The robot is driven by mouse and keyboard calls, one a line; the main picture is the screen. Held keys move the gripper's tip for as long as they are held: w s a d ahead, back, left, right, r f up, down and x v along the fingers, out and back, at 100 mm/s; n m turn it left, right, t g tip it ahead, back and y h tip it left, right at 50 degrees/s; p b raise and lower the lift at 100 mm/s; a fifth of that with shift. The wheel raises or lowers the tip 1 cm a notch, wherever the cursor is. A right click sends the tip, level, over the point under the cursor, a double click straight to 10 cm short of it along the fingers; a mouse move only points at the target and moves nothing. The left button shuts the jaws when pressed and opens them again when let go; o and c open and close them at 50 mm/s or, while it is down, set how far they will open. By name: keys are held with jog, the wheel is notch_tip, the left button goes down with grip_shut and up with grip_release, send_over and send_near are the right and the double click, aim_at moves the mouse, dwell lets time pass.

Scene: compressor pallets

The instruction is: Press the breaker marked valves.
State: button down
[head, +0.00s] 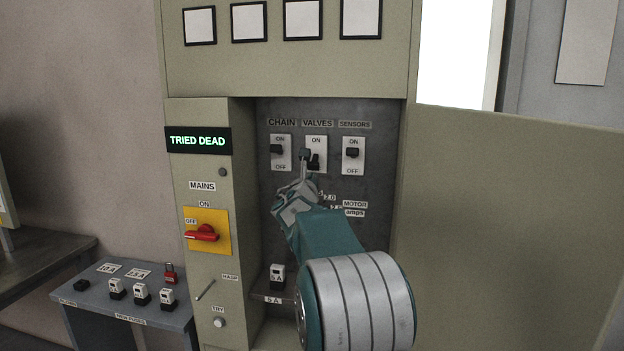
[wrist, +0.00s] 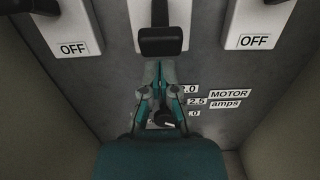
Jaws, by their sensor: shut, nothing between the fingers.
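The valves breaker (head: 316,142) is a white plate with a black lever under the VALVES label, between the chain breaker (head: 281,152) and the sensors breaker (head: 353,154). Its black lever (wrist: 162,40) fills the top middle of the wrist view. My gripper (head: 304,156) is shut and empty, pointing up at the valves breaker's lower part. In the wrist view its fingertips (wrist: 158,66) are together just below the lever's broad end. I cannot tell whether they touch. The lower part of the valves plate, where OFF stands on its neighbours, is hidden in the head view.
The breakers sit in a recess between a cabinet column and an open door (head: 500,220). A lit TRIED DEAD sign (head: 198,140) and red mains switch (head: 203,233) are left. A motor dial (wrist: 165,117) lies below the breakers. A side table (head: 85,300) holds fuses and a red padlock.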

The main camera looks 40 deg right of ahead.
jog(key=shift+r+y, duration=0.1)
jog(key=shift+y, duration=0.2)
jog(key=shift+s+a+r, duration=0.1)
jog(key=shift+a+r, duration=0.05)
jog(key=shift+a, duration=0.05)
jog(key=shift+s+r+g+y, duration=0.1)
jog(key=shift+r+g+y, duration=0.05)
jog(key=shift+g+y, duration=0.15)
dwell(0.4)
